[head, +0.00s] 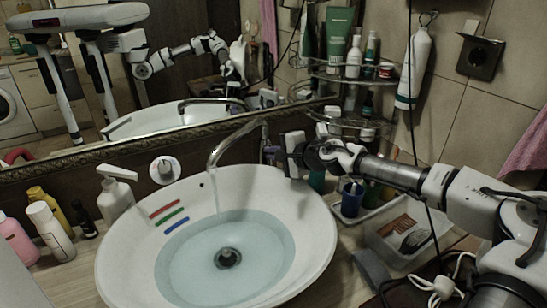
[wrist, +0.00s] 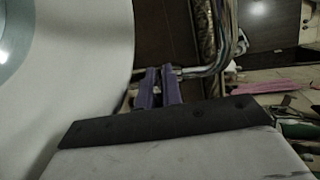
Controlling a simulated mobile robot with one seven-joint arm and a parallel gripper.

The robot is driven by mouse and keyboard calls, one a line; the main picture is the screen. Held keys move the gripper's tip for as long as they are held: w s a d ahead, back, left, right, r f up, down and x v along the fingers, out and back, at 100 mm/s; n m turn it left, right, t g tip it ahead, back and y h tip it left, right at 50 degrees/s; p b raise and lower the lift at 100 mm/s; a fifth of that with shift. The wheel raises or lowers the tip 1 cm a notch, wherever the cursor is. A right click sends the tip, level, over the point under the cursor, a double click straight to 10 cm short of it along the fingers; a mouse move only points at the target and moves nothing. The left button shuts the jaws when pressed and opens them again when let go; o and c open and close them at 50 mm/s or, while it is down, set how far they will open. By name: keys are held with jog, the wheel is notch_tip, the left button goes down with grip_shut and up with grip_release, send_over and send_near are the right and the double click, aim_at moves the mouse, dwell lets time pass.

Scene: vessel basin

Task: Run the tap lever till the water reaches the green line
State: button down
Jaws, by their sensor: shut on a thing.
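The white oval basin (head: 318,235) holds a pool of clear water (head: 195,270). On its inner left wall are a red line (head: 165,208), a green line (head: 172,216) below it and a blue line (head: 177,225) lowest. The water's edge lies close to the blue line, below the green one. A thin stream falls from the curved metal tap (head: 222,146). My gripper (head: 272,154) is at the tap's right side, shut on the tap lever, which it mostly hides. In the wrist view its purple fingers (wrist: 158,88) are close together beside the tap (wrist: 215,66).
A white soap dispenser (head: 115,194) and several bottles (head: 48,225) stand left of the basin. At right are a blue cup (head: 351,198) and a clear plastic box (head: 402,238). A corner shelf (head: 350,78) and a framed mirror (head: 180,60) are behind.

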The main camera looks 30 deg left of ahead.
jog(key=c, duration=1.6)
grip_release()
jog(key=shift+o, duration=0.2)
jog(key=b+v, duration=0.4)
jog(key=v, duration=0.8)
jog(key=shift+d, duration=0.35)
jog(key=shift+s+d+r, duration=0.2)
jog(key=shift+d+r, duration=0.1)
jog(key=shift+d, duration=0.2)
